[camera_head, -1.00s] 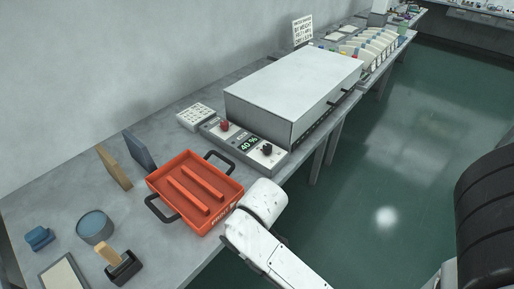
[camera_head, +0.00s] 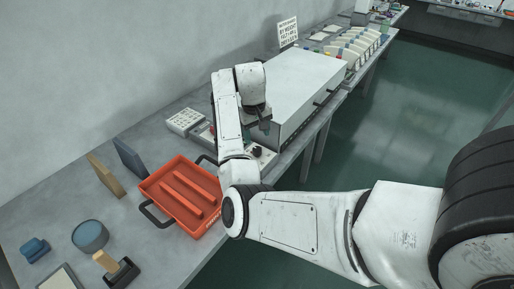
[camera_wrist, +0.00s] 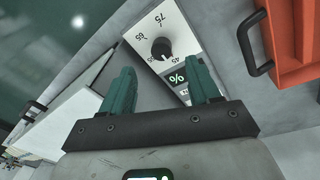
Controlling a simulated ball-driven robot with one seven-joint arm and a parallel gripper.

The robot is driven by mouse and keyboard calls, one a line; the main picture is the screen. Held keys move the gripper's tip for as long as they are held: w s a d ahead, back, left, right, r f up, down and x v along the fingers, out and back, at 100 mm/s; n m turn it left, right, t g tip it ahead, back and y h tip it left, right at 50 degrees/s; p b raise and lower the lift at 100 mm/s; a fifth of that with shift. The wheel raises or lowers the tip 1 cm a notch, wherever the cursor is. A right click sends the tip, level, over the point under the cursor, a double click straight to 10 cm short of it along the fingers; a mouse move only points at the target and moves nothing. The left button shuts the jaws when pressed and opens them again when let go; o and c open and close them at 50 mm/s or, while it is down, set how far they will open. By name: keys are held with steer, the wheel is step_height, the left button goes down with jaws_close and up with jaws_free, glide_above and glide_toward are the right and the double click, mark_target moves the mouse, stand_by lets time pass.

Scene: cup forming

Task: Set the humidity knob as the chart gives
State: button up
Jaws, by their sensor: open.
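The black knob (camera_wrist: 161,47) sits on the pale control panel (camera_wrist: 145,28) in the wrist view, beside printed numbers such as 75 and 45. A dark display with a green % sign (camera_wrist: 177,78) is below it, its number hidden. In the head view the knob (camera_head: 257,152) shows at the panel's near end. My gripper (camera_wrist: 160,70) is open, its two green fingers apart and empty, with the knob a little beyond their tips. In the head view my gripper (camera_head: 264,127) hangs above the panel. A printed sign (camera_head: 288,32) stands behind the box; its text is not clearly readable.
A large grey box (camera_head: 306,85) stands right beside the panel. A red tray (camera_head: 160,183) with black handles lies on the near side; one handle (camera_wrist: 247,38) shows close to the panel. A white marked block (camera_head: 184,121) lies behind the panel.

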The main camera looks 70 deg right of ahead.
mark_target(257, 149)
steer(key=shift+y, duration=0.7)
steer(key=f, duration=0.3)
steer(key=d+f, duration=0.1)
steer(key=f, duration=0.1)
steer(key=f+p, duration=0.1)
steer(key=f, duration=0.2)
steer(key=shift+w+d+f, duration=0.25)
steer(key=shift+d+f, duration=0.05)
steer(key=shift+d, duration=0.1)
steer(key=c, duration=1)
steer(key=shift+c, duration=0.2)
